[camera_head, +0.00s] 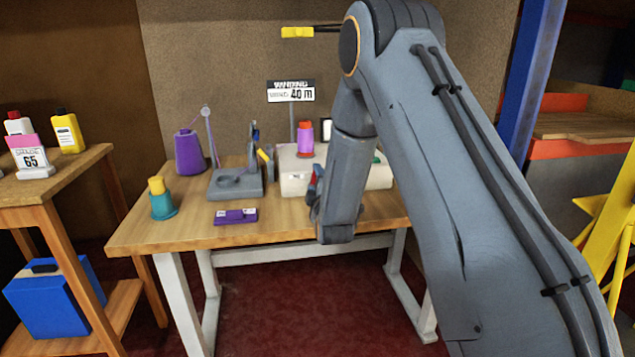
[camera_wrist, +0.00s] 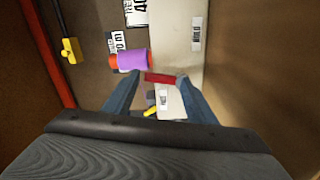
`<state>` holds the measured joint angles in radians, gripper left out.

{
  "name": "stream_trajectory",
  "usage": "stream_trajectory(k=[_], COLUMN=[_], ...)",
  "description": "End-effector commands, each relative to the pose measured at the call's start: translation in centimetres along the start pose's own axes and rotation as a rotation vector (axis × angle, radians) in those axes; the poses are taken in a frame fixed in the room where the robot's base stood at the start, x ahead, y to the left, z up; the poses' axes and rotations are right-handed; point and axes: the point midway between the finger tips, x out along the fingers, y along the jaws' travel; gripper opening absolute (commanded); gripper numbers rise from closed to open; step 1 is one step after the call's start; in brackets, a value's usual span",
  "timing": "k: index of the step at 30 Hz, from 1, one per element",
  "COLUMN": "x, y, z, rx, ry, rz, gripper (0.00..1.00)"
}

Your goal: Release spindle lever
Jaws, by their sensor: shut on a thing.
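The white winder body (camera_head: 292,182) stands on the table's right part and is partly hidden behind my arm. A purple spool with a red-orange top (camera_head: 305,140) stands upright on it. In the wrist view the spool (camera_wrist: 132,61) lies beyond my left finger. The short red lever (camera_wrist: 161,77) spans between my fingertips in front of the white body (camera_wrist: 180,50). My gripper (camera_wrist: 160,80) is shut on the red lever. In the head view my gripper (camera_head: 315,188) is at the front of the white body, and the lever there is mostly hidden.
On the table (camera_head: 160,235) stand a purple cone (camera_head: 188,152), a grey device (camera_head: 235,183), a teal bottle with a yellow cap (camera_head: 161,199) and a flat purple piece (camera_head: 236,216). A sign (camera_head: 291,91) rises behind. A yellow block (camera_head: 297,32) hangs above.

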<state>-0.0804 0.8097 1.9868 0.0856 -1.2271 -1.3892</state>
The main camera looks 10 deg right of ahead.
Motion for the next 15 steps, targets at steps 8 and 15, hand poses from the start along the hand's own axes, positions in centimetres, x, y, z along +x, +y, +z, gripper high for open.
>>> stream_trajectory(k=[8,15], x=[0.00,0.00], y=[-0.02,-0.03], z=[-0.28,-0.29], rx=[-0.049,-0.053], ry=[0.002,0.002], rz=[0.000,0.000], gripper=[0.29,0.29])
